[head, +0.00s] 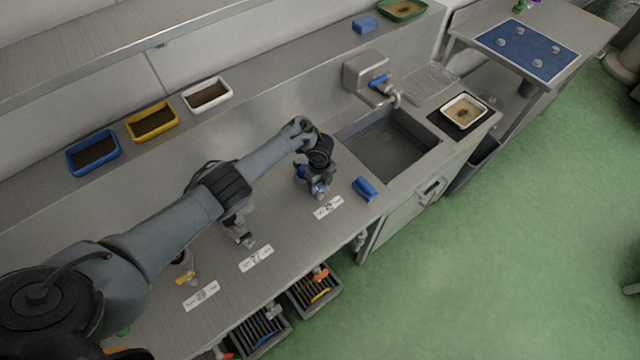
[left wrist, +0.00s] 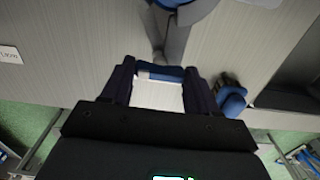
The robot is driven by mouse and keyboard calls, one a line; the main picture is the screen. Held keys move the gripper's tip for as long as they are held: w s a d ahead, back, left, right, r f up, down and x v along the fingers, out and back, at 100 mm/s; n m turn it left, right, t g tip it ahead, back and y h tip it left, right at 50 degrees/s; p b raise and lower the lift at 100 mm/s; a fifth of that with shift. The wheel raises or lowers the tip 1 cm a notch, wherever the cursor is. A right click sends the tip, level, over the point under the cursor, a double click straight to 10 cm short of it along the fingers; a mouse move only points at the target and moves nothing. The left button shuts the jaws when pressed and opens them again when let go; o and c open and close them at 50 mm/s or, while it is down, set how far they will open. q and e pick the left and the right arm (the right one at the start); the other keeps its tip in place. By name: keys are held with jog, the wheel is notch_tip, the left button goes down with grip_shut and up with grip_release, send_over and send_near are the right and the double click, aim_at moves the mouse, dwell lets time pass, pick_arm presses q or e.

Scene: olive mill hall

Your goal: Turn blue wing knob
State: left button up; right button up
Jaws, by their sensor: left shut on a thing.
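My left gripper (head: 319,190) reaches down over the worktop beside the sink. It is shut on the blue wing knob, of which only a small blue part shows at the fingertips in the head view. In the left wrist view the blue wing knob (left wrist: 160,73) shows as a short blue bar between the two dark fingers of my left gripper (left wrist: 158,80). Much of the knob is hidden by the gripper, and its turn angle cannot be told. A white label plate (head: 328,208) lies in front of it. My right gripper is not in view.
A blue brush-like object (head: 365,188) lies just right of the gripper. A yellow knob (head: 186,278) and a grey fitting (head: 245,240) stand along the worktop to the left. Blue, yellow and white trays (head: 207,95) line the ledge.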

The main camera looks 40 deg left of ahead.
aim_at(320, 185)
pick_arm(q)
jog(key=o, duration=1.1)
jog(key=shift+c, duration=0.2)
notch_tip(320, 185, up, 11)
jog(key=p, duration=0.3)
jog(key=shift+d+f, duration=0.1)
jog(key=shift+f, duration=0.05)
